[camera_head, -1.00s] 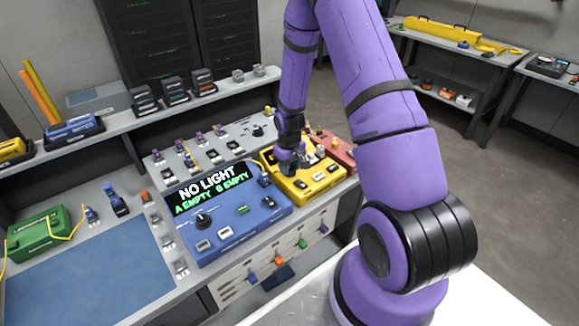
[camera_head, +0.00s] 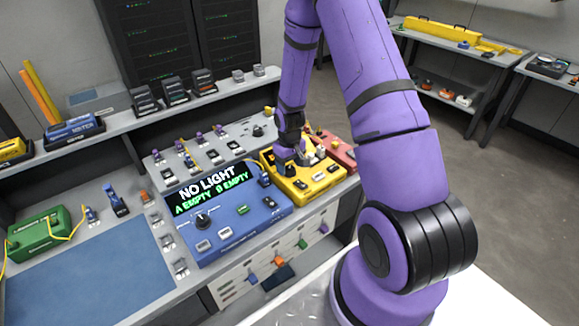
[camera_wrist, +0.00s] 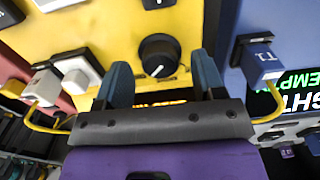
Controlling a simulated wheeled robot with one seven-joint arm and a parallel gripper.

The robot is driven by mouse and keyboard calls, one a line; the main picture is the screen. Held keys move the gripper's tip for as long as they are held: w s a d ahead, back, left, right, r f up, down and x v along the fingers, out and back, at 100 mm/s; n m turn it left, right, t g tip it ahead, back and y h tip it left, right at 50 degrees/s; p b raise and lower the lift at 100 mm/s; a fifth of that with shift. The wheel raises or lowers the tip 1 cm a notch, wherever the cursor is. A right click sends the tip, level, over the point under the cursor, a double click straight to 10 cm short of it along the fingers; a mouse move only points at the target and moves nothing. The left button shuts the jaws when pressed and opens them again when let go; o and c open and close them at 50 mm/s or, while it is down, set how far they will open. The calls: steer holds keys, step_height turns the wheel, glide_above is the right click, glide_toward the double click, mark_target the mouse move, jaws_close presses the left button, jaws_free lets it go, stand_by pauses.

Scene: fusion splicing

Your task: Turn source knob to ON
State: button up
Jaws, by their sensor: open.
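The black source knob (camera_wrist: 159,55) with a white pointer mark shows on the yellow box in the wrist view, just beyond and between my fingertips. My gripper (camera_wrist: 160,75) is open, with one blue-grey finger on each side of the knob's line and nothing visibly held. I cannot tell how deep the fingers are around the knob. In the head view my gripper (camera_head: 289,155) is over the back left part of the yellow box (camera_head: 318,185), and the knob is hard to make out there.
A blue box (camera_head: 235,220) with a screen reading "NO LIGHT, A EMPTY, B EMPTY" stands left of the yellow one. A red box (camera_head: 340,150) is to the right. In the wrist view a T1 connector (camera_wrist: 262,60) and white connectors (camera_wrist: 75,72) flank the fingers.

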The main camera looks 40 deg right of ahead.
step_height(320, 180, up, 10)
stand_by(0.5)
stand_by(0.4)
step_height(320, 180, up, 13)
steer(key=t, duration=0.1)
glide_above(289, 168)
steer(key=s+a, duration=0.2)
steer(key=a, duration=0.1)
steer(key=s+a+r+t, duration=0.1)
steer(key=s+a+r, duration=0.35)
steer(key=r, duration=0.45)
steer(key=s+a+r+t, duration=0.1)
steer(key=s+r, duration=0.4)
steer(key=s, duration=0.5)
steer(key=s+a+r+t, duration=0.2)
steer(key=s+a+r, duration=0.2)
steer(key=s, duration=0.6)
step_height(289, 168, up, 2)
steer(key=shift+a+r, duration=0.1)
steer(key=shift+a, duration=0.1)
